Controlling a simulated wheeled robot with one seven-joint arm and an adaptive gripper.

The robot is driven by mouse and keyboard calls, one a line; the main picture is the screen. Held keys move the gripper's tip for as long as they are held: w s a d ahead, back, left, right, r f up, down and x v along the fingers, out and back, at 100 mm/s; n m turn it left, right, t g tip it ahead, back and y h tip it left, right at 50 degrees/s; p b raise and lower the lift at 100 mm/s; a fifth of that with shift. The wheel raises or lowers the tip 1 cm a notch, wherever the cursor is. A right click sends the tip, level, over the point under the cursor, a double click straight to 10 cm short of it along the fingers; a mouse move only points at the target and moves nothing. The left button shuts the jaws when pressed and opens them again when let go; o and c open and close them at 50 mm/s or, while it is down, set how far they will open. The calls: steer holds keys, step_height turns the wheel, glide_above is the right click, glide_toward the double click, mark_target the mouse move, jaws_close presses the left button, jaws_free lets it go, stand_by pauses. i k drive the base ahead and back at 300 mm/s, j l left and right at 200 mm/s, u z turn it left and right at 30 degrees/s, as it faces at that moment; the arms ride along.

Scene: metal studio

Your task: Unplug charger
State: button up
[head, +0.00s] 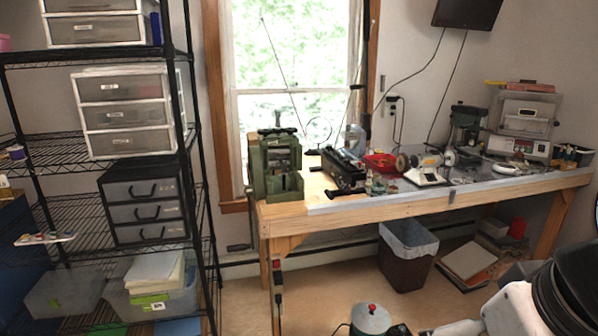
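I cannot pick out a charger for certain. A wall outlet (392,101) with dark plugs and hanging cords is on the wall right of the window, above the workbench. A dark power strip with a red spot (277,266) is fixed upright to the bench's front left leg. The plugs are too small to tell apart. My arm, white with a black joint, enters at the lower right and reaches left along the bottom edge. My gripper cannot be made out and nothing is seen in its grasp.
A wooden workbench (440,202) carries several tools, including a green rolling mill (277,170). Black wire shelves (197,215) stand at left. A bin (405,265) and boxes are under the bench. A round container with a red knob (371,318) stands low in front. Floor at centre left is clear.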

mark_target(278, 275)
steer(key=i+j+z, duration=0.2)
steer(key=j+z, duration=0.15)
steer(key=j, duration=1.3)
steer(key=j+z, duration=0.35)
steer(key=j, duration=1.35)
